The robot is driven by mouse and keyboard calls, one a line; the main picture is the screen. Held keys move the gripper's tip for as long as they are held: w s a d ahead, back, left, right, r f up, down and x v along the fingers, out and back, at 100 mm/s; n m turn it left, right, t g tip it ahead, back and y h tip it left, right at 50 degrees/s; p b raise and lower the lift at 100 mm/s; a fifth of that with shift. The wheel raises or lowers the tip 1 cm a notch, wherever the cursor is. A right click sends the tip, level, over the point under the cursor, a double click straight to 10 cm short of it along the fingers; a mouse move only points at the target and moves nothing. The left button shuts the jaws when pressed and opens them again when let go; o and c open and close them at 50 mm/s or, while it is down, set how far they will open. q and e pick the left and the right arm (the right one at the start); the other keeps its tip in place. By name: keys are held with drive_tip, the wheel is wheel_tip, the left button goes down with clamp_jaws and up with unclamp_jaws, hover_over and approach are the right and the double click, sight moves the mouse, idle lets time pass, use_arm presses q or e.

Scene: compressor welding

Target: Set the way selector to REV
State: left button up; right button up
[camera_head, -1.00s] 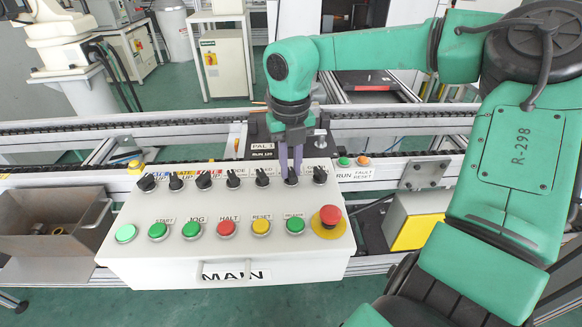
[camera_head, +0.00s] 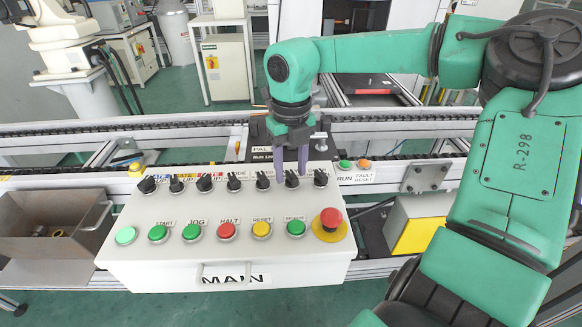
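The white control box (camera_head: 130,262) marked MAIN carries a row of several black selector knobs. The label for the way selector is not legible, so I cannot tell its setting from the text. My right gripper (camera_head: 291,172) points down at the second knob from the right (camera_head: 291,180). Its two purple-grey fingers are apart, one on each side of that knob, and appear to hold nothing. The fingers cover part of the labels above the knob. Whether either finger touches the knob is not clear. My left gripper is not in view.
Below the knobs is a row of coloured buttons, with a red emergency stop (camera_head: 331,218) at the right end. The rightmost knob (camera_head: 320,178) is close beside my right gripper. A metal bin (camera_head: 45,210) stands at left. Conveyor rails run behind the box.

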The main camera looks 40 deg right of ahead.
sight(291, 174)
wheel_tip(291, 174, up, 15)
drive_tip(key=shift+f, duration=0.2)
idle(0.3)
idle(0.6)
